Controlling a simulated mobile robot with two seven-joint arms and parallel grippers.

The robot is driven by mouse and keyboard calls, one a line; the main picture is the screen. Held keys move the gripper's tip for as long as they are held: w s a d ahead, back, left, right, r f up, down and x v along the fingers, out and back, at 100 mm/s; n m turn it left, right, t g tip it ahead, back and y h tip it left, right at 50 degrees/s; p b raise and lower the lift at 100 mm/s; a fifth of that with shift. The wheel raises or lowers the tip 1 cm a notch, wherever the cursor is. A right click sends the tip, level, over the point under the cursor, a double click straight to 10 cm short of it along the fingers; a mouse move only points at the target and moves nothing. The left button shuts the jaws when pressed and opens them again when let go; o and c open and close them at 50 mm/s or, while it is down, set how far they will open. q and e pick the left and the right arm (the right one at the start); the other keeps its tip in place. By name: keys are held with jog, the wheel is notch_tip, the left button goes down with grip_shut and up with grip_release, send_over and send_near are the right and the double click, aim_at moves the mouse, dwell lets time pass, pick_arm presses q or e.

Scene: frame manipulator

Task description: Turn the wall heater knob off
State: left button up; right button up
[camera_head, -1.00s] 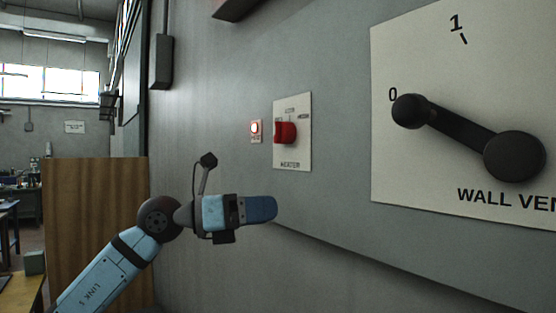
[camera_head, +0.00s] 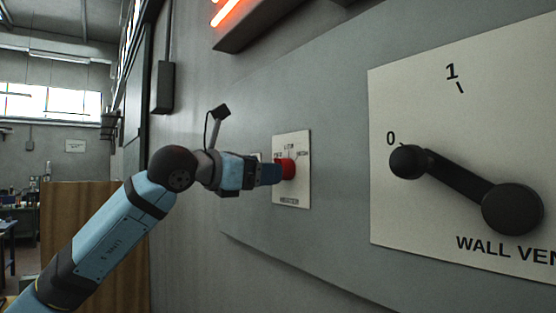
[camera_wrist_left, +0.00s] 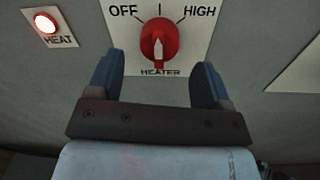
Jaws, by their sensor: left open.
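The red heater knob (camera_head: 288,169) is on a white panel (camera_head: 304,192) on the grey wall. In the left wrist view the knob (camera_wrist_left: 159,40) has a pale mark on its raised grip, which stands about upright, in line with the middle tick between OFF and HIGH. My left gripper (camera_head: 276,173) is right at the knob in the head view and hides part of it. In the left wrist view its blue fingers (camera_wrist_left: 160,62) are spread wide, left and right of the knob, with nothing between them gripped. My right gripper is not in view.
A lit red HEAT lamp (camera_wrist_left: 45,23) is left of the panel. Glowing orange bars (camera_head: 227,12) show on the heater above. A black wall vent lever (camera_head: 466,190) on a white plate is to the right, pointing at 0. A wooden panel (camera_head: 70,220) stands at left.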

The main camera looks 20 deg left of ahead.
aim_at(288, 164)
pick_arm(q)
jog(key=shift+p+x, duration=0.65)
jog(key=shift+x, duration=1.55)
jog(key=shift+c, duration=0.3)
jog(key=shift+f, duration=0.1)
jog(key=c, duration=0.9)
